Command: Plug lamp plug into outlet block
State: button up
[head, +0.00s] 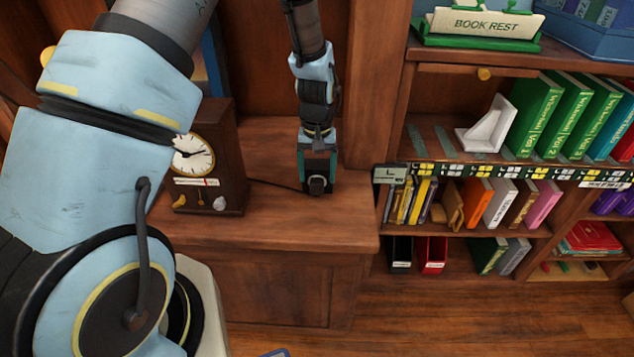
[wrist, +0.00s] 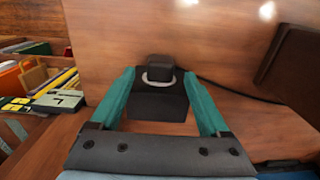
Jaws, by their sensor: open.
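My gripper (head: 318,182) points down over the wooden counter, right of the clock. In the wrist view its two teal fingers (wrist: 158,74) are apart, one on each side of a small black square piece (wrist: 159,67), which looks like the plug. A pale ring shows around its lower edge. A larger dark block (wrist: 157,105), which looks like the outlet block, lies against it, partly hidden by my gripper. A dark cable (wrist: 235,94) runs off to the right in this view. I cannot tell how deep the plug sits, or whether the fingers touch it. No lamp is clearly visible.
A brown clock (head: 217,160) stands on the counter (head: 275,232) left of my gripper. Shelves with books (head: 537,117) and a white bookend (head: 487,128) are to the right. The counter front is clear. A wooden post stands close on the right.

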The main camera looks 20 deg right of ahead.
notch_tip(320, 180, up, 8)
jog(key=b, duration=0.1)
jog(key=shift+b, duration=0.3)
jog(key=shift+f, duration=0.15)
